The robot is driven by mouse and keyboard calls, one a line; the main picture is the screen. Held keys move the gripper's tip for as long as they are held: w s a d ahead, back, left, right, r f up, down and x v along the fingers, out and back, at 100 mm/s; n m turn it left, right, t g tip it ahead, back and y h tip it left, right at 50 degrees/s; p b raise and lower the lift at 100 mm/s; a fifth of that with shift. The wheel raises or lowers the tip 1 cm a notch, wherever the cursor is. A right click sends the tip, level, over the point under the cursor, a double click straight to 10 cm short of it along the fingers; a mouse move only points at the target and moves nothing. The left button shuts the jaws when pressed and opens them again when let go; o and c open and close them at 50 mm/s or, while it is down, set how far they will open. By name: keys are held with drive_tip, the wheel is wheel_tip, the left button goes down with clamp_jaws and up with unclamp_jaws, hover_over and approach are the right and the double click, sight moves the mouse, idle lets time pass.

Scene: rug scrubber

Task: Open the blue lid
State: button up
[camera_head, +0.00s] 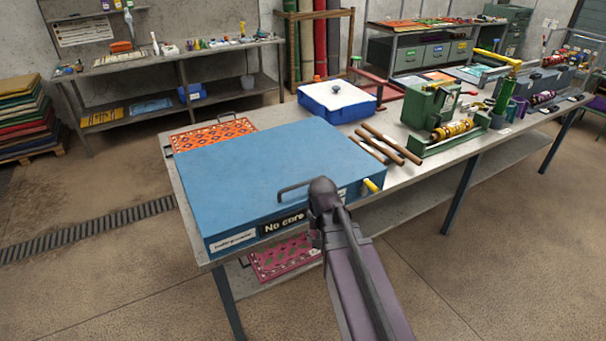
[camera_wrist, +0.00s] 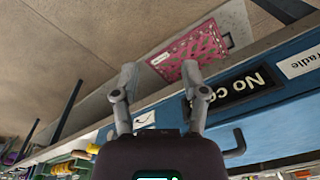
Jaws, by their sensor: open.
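The large blue lid (camera_head: 255,165) lies flat and shut on a low blue box at the near left end of the bench. A dark bar handle (camera_head: 296,187) rises at its front edge, above a black "No core" label (camera_head: 283,224). The handle also shows in the wrist view (camera_wrist: 236,143), right of my gripper. My gripper (camera_wrist: 158,75) is open, with nothing between its fingers. It is by the box's front side, near the label and apart from the handle. In the head view my own arm hides the fingers and part of the box's front right.
A yellow peg (camera_head: 371,185) sticks out at the box's right side. Brown rods (camera_head: 390,145) and a green machine (camera_head: 432,105) stand to the right. A blue container with a white top (camera_head: 338,100) is behind. A pink patterned mat (camera_head: 282,258) lies on the lower shelf.

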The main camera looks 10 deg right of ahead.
sight(303, 183)
drive_tip(key=w+r+m+t+p, duration=0.1)
drive_tip(key=w+r+m+p, duration=1)
drive_tip(key=w+r+p, duration=0.4)
drive_tip(key=w+r, duration=0.2)
drive_tip(key=w, duration=0.3)
drive_tip(key=shift+d, duration=0.35)
drive_tip(key=shift+f, duration=0.2)
drive_tip(key=w+f+b, duration=0.1)
drive_tip(key=f+b, duration=0.7)
drive_tip(key=b, duration=0.1)
drive_tip(key=w+a+f+b, duration=0.1)
drive_tip(key=f+b, duration=0.3)
drive_tip(key=f, duration=0.1)
drive_tip(key=shift+w+f, duration=0.1)
drive_tip(key=shift+w, duration=0.25)
